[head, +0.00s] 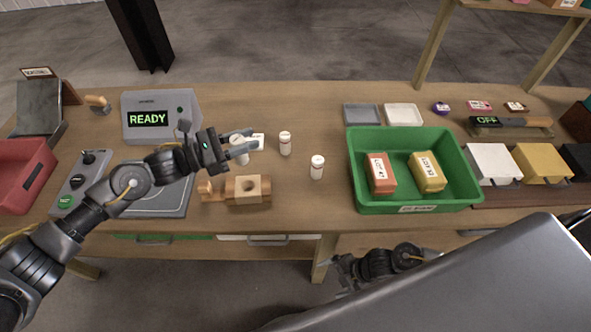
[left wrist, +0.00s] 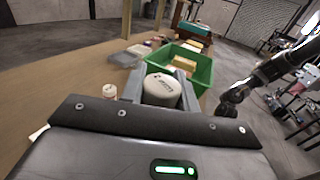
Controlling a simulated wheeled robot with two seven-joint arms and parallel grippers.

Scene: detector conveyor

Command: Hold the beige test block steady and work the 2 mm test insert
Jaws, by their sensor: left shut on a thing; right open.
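The beige test block (head: 237,197), with a round hole in its top, lies on the table below and apart from my left gripper. My left gripper (head: 239,146) is shut on a white capped test insert (head: 240,157), held above the table. In the left wrist view, the insert's round white top (left wrist: 162,88) sits between the fingers; its print is too small to read. Two similar white inserts stand upright to the right, one farther back (head: 285,143) and one nearer (head: 317,167). My right gripper (head: 343,272) is open, low before the table's front edge, partly hidden by my body.
A green tray (head: 415,209) holds a red and a yellow packet. A grey console (head: 160,114) reads READY behind a flat grey plate. A white card (head: 258,140) lies behind the held insert. The table is clear between the inserts and the tray.

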